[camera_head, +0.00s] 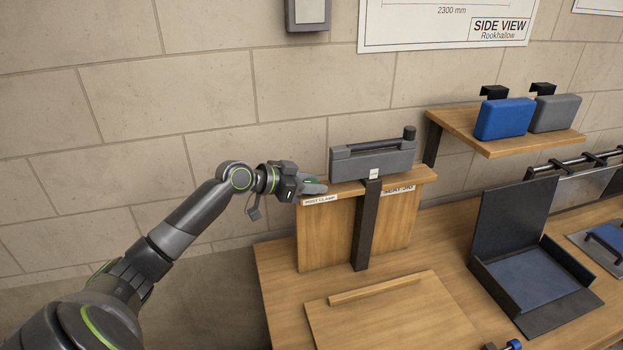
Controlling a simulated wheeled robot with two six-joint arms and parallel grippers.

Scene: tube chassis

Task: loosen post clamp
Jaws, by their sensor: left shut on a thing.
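The post clamp is named by a white label (320,199) on the upper left of an upright wooden board. A dark upright post (366,228) stands in front of the board. A grey block-shaped fixture (373,163) with a dark bar and a round knob (409,132) at its right end sits at the top of the post. My left gripper (314,187) is at the board's top left corner, just above the label, shut on a small part of the clamp. The gripper mostly hides that part. My right gripper is out of view.
A flat wooden panel (395,320) with a raised strip lies on the wooden bench. A dark open tray (535,280) stands to the right. A wall shelf (465,122) holds a blue pad (503,119) and a grey pad (555,113). Bare wall is behind my left arm.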

